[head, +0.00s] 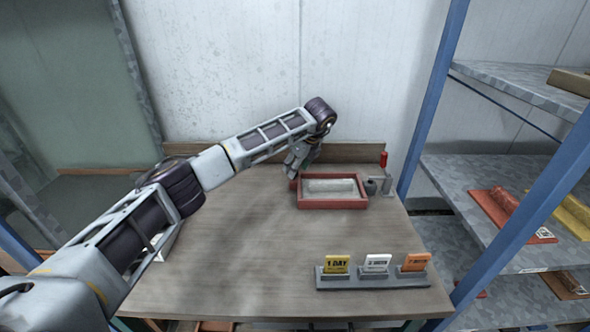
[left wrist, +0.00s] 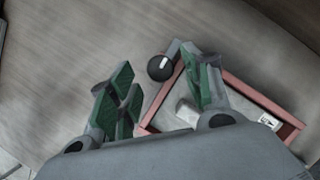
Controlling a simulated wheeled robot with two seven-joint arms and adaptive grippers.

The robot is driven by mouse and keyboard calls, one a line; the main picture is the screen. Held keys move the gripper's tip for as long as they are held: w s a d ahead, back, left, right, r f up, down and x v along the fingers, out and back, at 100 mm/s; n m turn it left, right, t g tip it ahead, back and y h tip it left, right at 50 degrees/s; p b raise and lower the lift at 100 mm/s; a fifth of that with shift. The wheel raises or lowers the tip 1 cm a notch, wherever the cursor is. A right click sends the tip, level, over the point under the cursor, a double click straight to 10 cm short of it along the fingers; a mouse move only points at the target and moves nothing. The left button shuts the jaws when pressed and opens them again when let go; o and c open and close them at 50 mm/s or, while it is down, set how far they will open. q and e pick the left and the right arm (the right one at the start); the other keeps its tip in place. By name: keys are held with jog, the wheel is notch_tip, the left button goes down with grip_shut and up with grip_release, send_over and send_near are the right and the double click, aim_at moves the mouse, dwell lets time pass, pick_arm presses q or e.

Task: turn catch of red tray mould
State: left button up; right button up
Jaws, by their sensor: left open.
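The red tray mould (head: 332,205) sits on the table towards the back, with a pale grey block (head: 330,186) inside it. It also shows in the left wrist view (left wrist: 262,98). A round black knob with a white mark (left wrist: 160,68), which looks like the catch, is beside the tray's corner. My left gripper (head: 292,176) is open above the tray's left end. In the left wrist view its green-padded fingers (left wrist: 163,88) are apart, with the knob showing between and beyond them. Contact cannot be told.
A grey fixture with a red handle (head: 383,160) stands at the tray's right. A holder (head: 372,283) with yellow, white and orange cards is at the front right. A blue-posted shelf rack (head: 520,220) stands at the right. The middle of the table (head: 250,260) is clear.

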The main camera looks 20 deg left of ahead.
pick_arm(q)
jog(key=v, duration=0.9)
jog(key=shift+d+r, duration=0.2)
jog(key=shift+r, duration=0.15)
jog(key=shift+s, duration=0.15)
